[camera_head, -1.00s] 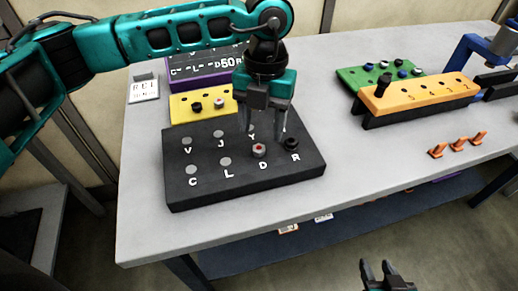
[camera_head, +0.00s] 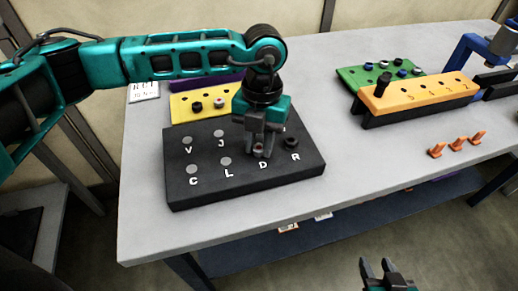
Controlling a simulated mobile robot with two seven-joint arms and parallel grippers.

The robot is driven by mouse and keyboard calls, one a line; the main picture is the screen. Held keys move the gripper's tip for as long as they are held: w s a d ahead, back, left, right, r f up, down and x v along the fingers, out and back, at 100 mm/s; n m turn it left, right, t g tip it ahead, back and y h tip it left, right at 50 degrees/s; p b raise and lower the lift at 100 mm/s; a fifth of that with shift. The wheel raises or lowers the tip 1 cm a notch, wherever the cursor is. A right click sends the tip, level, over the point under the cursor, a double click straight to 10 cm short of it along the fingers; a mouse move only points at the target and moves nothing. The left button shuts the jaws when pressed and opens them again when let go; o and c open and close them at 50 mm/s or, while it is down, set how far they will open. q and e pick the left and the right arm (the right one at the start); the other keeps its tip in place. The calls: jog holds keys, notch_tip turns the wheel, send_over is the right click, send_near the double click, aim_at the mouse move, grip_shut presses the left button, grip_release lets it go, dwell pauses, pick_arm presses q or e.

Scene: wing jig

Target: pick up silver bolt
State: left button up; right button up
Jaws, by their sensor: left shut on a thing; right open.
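A black block (camera_head: 240,192) with white letters lies on the left of the table. A silver bolt (camera_head: 259,150) with a reddish centre stands in it just above the letter D. My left gripper (camera_head: 260,154) points down over the block and is shut on this bolt, which its fingers mostly hide. The bolt still appears seated in the block. Flat grey discs show by V, J, C and L. A black bolt (camera_head: 291,143) stands by R, right of the gripper. My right gripper (camera_head: 384,270) is open and empty at the bottom edge, in front of the table.
Behind the block are a yellow block (camera_head: 183,106) with small bolts and a purple panel partly hidden by my arm. An orange block (camera_head: 425,97), a green block (camera_head: 349,75) and several orange clips (camera_head: 457,144) are to the right. The middle table is clear.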

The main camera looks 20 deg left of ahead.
aim_at(259, 147)
pick_arm(q)
grip_shut()
jog(key=shift+r, duration=0.1)
notch_tip(259, 147, up, 20)
dwell(0.4)
